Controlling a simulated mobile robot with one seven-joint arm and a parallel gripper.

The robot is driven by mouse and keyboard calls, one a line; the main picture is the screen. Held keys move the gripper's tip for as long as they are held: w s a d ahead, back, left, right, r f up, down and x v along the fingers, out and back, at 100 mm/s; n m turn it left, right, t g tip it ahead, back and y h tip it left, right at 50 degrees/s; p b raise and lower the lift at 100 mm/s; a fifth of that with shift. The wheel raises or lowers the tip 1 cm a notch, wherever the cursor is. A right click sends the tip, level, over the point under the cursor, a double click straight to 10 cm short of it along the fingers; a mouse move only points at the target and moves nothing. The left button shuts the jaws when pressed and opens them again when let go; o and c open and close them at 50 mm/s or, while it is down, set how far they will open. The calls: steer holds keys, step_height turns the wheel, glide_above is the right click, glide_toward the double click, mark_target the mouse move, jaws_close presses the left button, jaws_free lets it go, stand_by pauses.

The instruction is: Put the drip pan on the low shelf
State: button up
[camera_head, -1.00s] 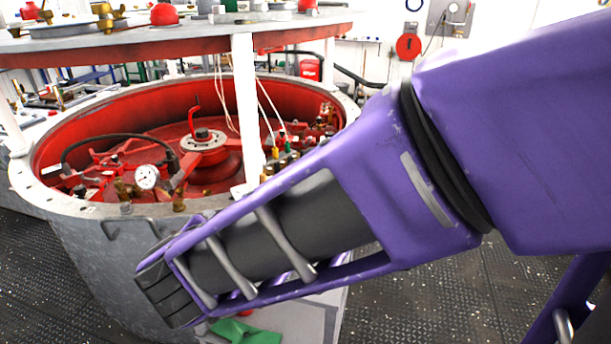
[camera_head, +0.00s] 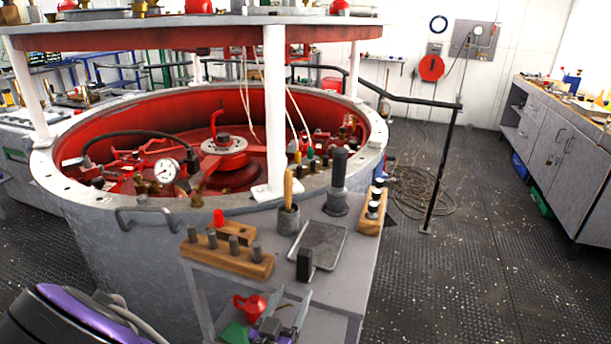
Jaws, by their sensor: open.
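The drip pan (camera_head: 322,240) looks to be the shallow grey rectangular tray lying flat on the top of a small grey stand. A black block stands at its front left edge. The low shelf (camera_head: 322,325) is the lower level of this stand, partly cut off by the bottom edge. A red object (camera_head: 249,307) and a green cloth (camera_head: 235,333) lie there. My gripper (camera_head: 288,303) shows at the bottom middle, two grey fingers apart with nothing between them. It is below the stand's top and overlaps the low shelf in the picture, apart from the pan.
Wooden blocks with dark pegs (camera_head: 228,258), a cup with a wooden handle (camera_head: 288,218) and a dark cylinder (camera_head: 337,190) crowd the pan. A large round red-lined vessel (camera_head: 120,215) stands behind. A black railing (camera_head: 440,170) and open deck lie right.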

mark_target(301, 266)
steer(key=shift+m, duration=0.9)
steer(key=w+r, duration=0.1)
steer(key=r, duration=0.1)
steer(key=w+d+r, duration=0.1)
steer(key=r, duration=0.1)
steer(key=shift+w, duration=0.35)
steer(key=x, duration=0.2)
steer(key=shift+w+f, duration=0.25)
steer(key=shift+w, duration=0.15)
steer(key=shift+w+d, duration=0.15)
steer(key=shift+w, duration=0.1)
steer(key=shift+d+b+x, duration=0.2)
steer(key=shift+b+x, duration=0.15)
steer(key=shift+x, duration=2.45)
steer(key=shift+s, duration=0.1)
jaws_close()
